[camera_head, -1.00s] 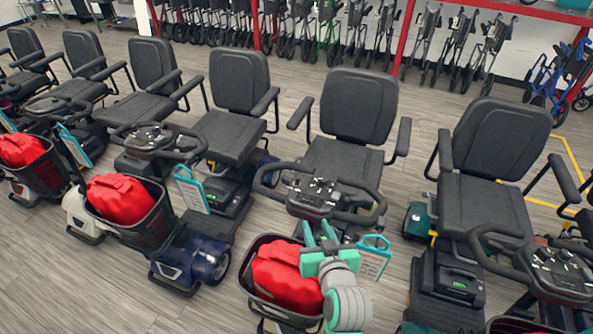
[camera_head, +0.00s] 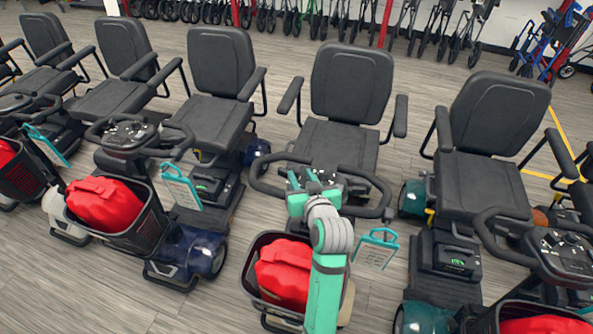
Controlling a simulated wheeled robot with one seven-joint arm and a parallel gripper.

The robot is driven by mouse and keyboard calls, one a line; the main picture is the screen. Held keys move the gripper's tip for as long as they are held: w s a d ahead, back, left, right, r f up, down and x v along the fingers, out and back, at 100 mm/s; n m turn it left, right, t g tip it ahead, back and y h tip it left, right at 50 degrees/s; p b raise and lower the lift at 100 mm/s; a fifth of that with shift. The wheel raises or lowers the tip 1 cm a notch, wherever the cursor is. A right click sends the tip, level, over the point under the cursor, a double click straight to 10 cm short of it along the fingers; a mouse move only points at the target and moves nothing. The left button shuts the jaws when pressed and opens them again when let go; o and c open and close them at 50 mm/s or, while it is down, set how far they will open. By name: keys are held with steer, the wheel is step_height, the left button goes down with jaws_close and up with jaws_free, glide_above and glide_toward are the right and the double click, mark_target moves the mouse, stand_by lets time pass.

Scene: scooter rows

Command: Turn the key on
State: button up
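The middle scooter's control console (camera_head: 345,183) sits between its black looped handlebars, in front of its seat. My gripper (camera_head: 303,177) is teal and reaches over the left part of this console from the front. Its two fingertips look spread apart, with nothing visible between them. It covers part of the console. I cannot make out the key; it is hidden or too small to tell. Whether the fingers touch the console is unclear.
A red bag (camera_head: 283,272) lies in the middle scooter's front basket, beside my arm. A teal-framed tag (camera_head: 377,250) hangs right of it. Other scooters stand close on both sides, including one with a dark console (camera_head: 562,250). Wheeled walkers line the back wall.

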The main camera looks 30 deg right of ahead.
mark_target(294, 171)
steer(key=shift+a+x, duration=0.1)
steer(key=shift+x, duration=0.9)
steer(key=shift+a+x, duration=0.15)
steer(key=shift+x, duration=0.85)
steer(key=shift+c, duration=0.7)
steer(key=shift+w, duration=0.1)
jaws_close()
steer(key=shift+m+h, duration=0.3)
steer(key=shift+a+m+g+h, duration=0.15)
steer(key=shift+m+g+h, duration=0.5)
steer(key=shift+h, duration=0.25)
steer(key=m+g+h, duration=0.3)
steer(key=shift+w+r+m+h, duration=0.1)
steer(key=shift+w+m+h, duration=0.05)
steer(key=shift+m+h, duration=0.15)
steer(key=m+g+h, duration=0.3)
steer(key=m+g, duration=0.2)
steer(key=g, duration=0.1)
steer(key=shift+h, duration=0.4)
steer(key=shift+o, duration=0.7)
jaws_free()
